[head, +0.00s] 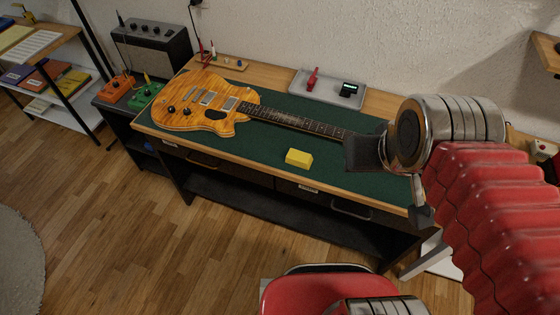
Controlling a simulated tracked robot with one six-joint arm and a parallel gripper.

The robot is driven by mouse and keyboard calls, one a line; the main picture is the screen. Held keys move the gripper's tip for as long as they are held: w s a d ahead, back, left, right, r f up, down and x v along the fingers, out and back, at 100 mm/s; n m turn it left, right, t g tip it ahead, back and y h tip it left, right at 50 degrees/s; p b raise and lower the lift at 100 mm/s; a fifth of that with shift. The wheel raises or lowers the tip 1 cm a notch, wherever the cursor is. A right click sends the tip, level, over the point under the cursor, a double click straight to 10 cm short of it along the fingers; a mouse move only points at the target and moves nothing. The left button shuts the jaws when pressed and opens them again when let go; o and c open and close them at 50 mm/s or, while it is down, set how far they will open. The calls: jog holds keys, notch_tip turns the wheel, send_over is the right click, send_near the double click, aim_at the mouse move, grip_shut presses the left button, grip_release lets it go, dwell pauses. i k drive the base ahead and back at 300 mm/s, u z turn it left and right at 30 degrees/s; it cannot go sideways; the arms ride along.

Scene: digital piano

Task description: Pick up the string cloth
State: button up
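A small yellow folded block (299,158), which looks like the string cloth, lies on the green mat (250,160) near the front edge of the desk. It is in front of the guitar neck, with clear mat around it. My arm comes in from the right, and the dark end of my gripper (365,152) is to the right of the yellow cloth, apart from it. The metal joint and red sleeve hide much of the gripper. I cannot make out both fingertips clearly, and nothing is visibly held.
An orange electric guitar (207,104) lies across the mat behind the cloth. A grey tray (328,90) with a red tool and a small black device stands at the back. An amplifier (153,47) and pedals (145,95) stand at the left.

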aim_at(294, 156)
jog(key=u, duration=1.85)
jog(key=i, duration=0.95)
